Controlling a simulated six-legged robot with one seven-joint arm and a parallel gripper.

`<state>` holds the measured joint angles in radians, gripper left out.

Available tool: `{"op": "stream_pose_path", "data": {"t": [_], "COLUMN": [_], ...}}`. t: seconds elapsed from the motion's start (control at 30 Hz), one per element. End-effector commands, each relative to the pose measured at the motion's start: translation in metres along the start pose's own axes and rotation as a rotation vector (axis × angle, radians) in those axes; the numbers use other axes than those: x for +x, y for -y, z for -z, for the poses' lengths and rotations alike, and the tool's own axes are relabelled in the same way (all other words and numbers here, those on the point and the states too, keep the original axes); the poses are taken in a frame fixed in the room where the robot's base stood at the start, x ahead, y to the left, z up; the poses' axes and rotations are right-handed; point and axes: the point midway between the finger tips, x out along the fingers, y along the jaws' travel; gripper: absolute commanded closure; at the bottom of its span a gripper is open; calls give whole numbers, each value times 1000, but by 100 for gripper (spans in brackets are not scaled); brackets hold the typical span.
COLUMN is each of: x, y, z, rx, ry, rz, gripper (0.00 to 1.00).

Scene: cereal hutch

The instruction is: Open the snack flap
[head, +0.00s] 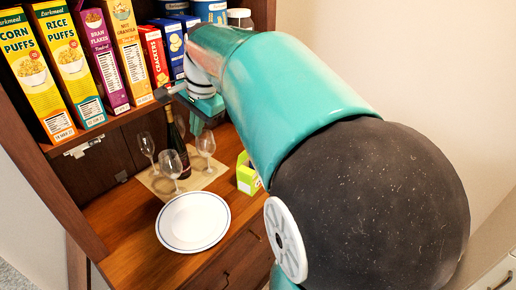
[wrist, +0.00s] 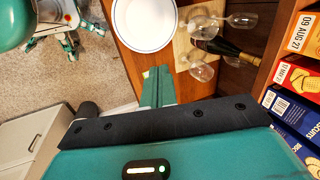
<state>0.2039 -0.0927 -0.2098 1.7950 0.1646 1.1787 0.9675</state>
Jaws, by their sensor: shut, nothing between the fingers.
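No part is clearly recognisable as the snack flap. The wooden hutch (head: 130,207) shows an open upper shelf, a countertop and a front with dark handles (head: 277,240). A pale metal fitting (head: 83,147) sits under the cereal shelf at the left. My gripper (wrist: 157,72) is shut and empty; in the wrist view its teal fingers lie together over the wooden countertop, near the plate. In the head view my gripper (head: 180,92) is in front of the shelf, near the cracker boxes, and my arm hides much of the hutch's right side.
Cereal boxes (head: 64,55) and a red crackers box (head: 154,55) line the shelf. Below stand a dark bottle (head: 171,135), several wine glasses (head: 170,163), a white plate (head: 193,221) and a green box (head: 247,178). Bare countertop shows left of the plate.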

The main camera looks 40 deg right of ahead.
Motion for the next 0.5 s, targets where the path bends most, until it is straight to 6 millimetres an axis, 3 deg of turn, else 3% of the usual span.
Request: {"op": "stream_pose_path", "data": {"t": [0.03,0.2,0.5], "x": [-3,3,30], "y": [-11,-45,-95], "z": [-22,-75,-129], "rx": [-112,-477,-925], "ry": [0,-9,8], "rz": [14,42,49], "gripper": [100,100,100]}}
